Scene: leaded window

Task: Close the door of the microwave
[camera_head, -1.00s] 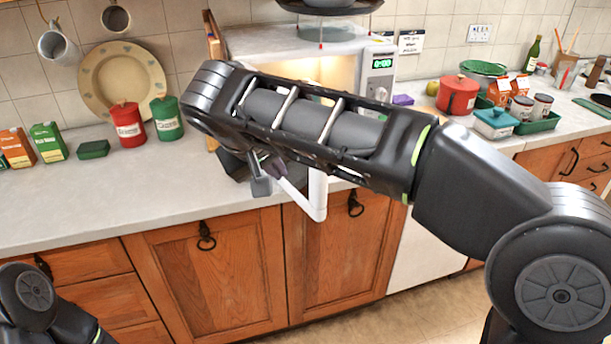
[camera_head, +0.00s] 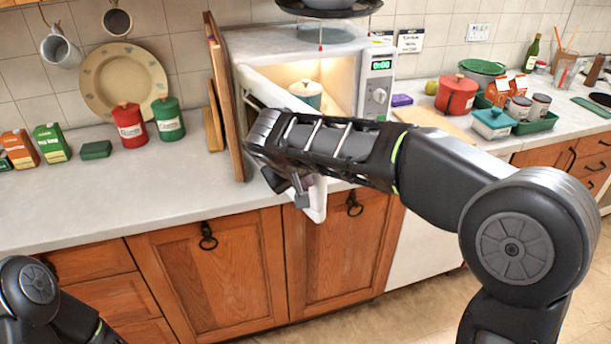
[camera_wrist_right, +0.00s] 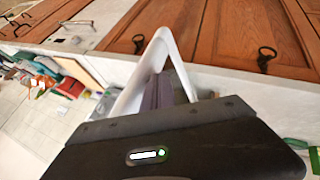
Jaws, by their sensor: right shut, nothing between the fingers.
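The microwave (camera_head: 290,44) stands on the counter with a lit interior, and a teal lidded pot (camera_head: 308,92) is inside. Its white door (camera_head: 268,86) is swung open toward me, and my right forearm hides much of it. The white door handle (camera_head: 319,200) sticks out below the forearm, over the counter's front edge. My right gripper (camera_head: 302,196) is shut and empty beside the handle. In the right wrist view, the shut fingers (camera_wrist_right: 163,92) overlap the handle's white loop (camera_wrist_right: 133,88); I cannot tell whether they touch. My left gripper is out of view.
A wooden board (camera_head: 226,105) stands upright left of the microwave. Red (camera_head: 129,126) and green (camera_head: 168,119) canisters stand farther left. A flat wooden board (camera_head: 432,121) lies to the right. The counter's left front is clear. Cabinets (camera_head: 208,270) are below.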

